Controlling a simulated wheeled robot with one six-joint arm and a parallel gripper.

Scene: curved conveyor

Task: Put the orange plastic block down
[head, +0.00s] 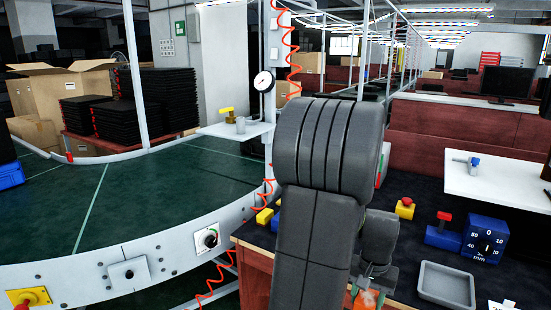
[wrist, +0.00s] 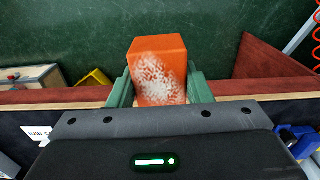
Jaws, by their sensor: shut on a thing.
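The orange plastic block (wrist: 158,50) is between the two green fingers of my gripper (wrist: 160,88) in the wrist view. It has a white speckled patch on the side facing the camera. My gripper is shut on it, with a finger against each side. In the head view only a small orange part of the block (head: 367,299) shows at the bottom edge, below my arm. My arm hides much of the bench there. The frames do not clearly show what lies directly under the block.
A dark-topped bench at right holds a grey tray (head: 446,286), a blue gauge block (head: 485,234), a red-handled blue device (head: 443,232) and a yellow button box (head: 405,209). A curved green conveyor (head: 150,195) is at left. The wooden bench edge (wrist: 60,97) crosses the wrist view.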

